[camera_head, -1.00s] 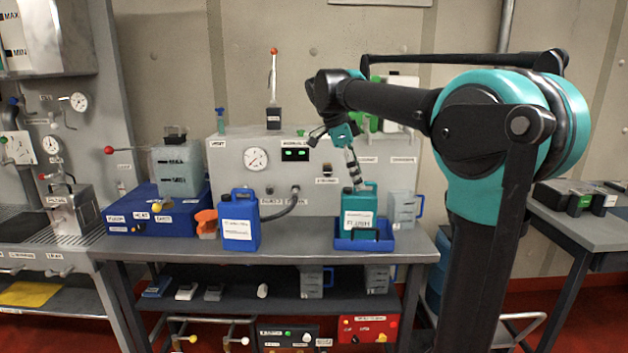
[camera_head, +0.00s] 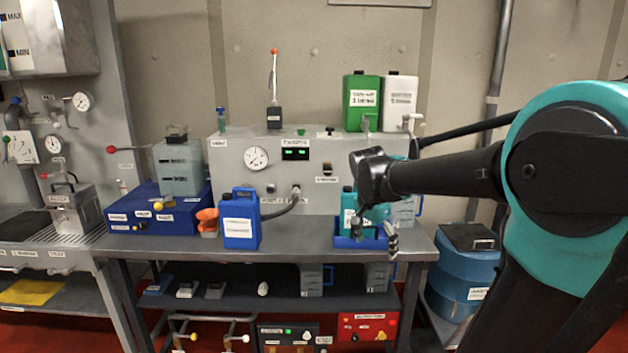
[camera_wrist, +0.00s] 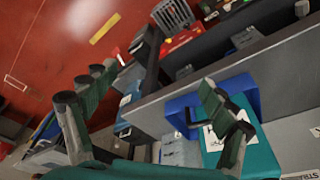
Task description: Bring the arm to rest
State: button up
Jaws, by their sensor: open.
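My arm (camera_head: 445,177) reaches in from the right in the head view, with its wrist in front of the right part of the workbench. My gripper (camera_head: 377,222) points downward there, in front of the teal jug (camera_head: 348,205), and hides part of it. In the wrist view my gripper (camera_wrist: 157,85) has its two fingers wide apart with nothing between them. The teal jug also shows in the wrist view (camera_wrist: 258,155), behind the right finger. It stands in a blue tray (camera_head: 350,243). I cannot tell whether the finger touches the jug.
A blue jug (camera_head: 241,228) and an orange funnel (camera_head: 208,218) stand left on the bench (camera_head: 290,246). A grey panel box (camera_head: 235,180) stands behind, with a green can (camera_head: 362,105) and a white can (camera_head: 399,100) on top. A blue drum (camera_head: 462,275) stands right of the bench.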

jog(key=s+d+f+n+t+y, duration=0.2)
jog(key=s+f+n, duration=0.7)
jog(key=s+f, duration=0.5)
notch_tip(320, 180, down, 3)
jog(key=shift+s+d+r+n+t, duration=0.2)
jog(key=shift+s+n+t, duration=0.1)
jog(key=shift+s+n, duration=0.1)
jog(key=shift+w, duration=0.1)
